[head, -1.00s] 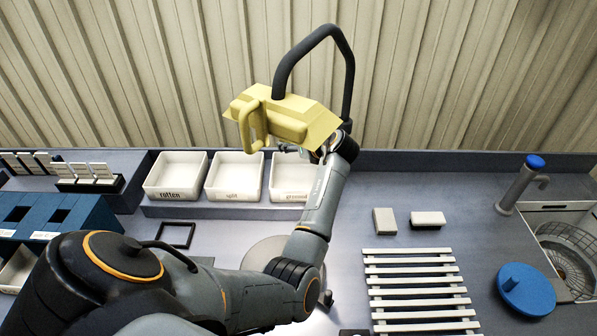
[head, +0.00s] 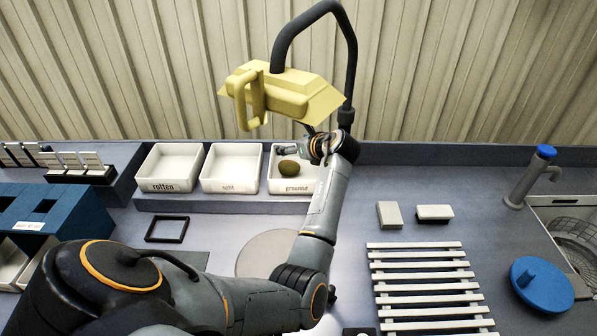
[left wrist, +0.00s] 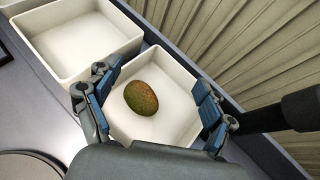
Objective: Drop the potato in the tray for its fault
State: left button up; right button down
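The potato (head: 289,168) is brownish green with reddish patches. It shows within the white tray labelled "greened" (head: 297,188), the right one of three. In the left wrist view the potato (left wrist: 141,98) appears inside the tray's walls (left wrist: 176,62); I cannot tell whether it rests on the floor. My left gripper (left wrist: 157,95) is over this tray with its blue-padded fingers spread wide, clear of the potato on both sides. In the head view the left gripper (head: 297,155) is partly hidden by its own wrist. My right gripper is not in view.
The "split" tray (head: 230,187) and "rotten" tray (head: 170,185) stand to the left, empty. A yellow lamp (head: 290,92) on a black arm hangs above my gripper. A slatted rack (head: 420,280), two small blocks (head: 390,215) and a tap (head: 530,175) are at right.

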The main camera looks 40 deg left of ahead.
pick_arm(q)
jog(key=shift+d, duration=0.1)
jog(key=v, duration=1.2)
dwell(0.4)
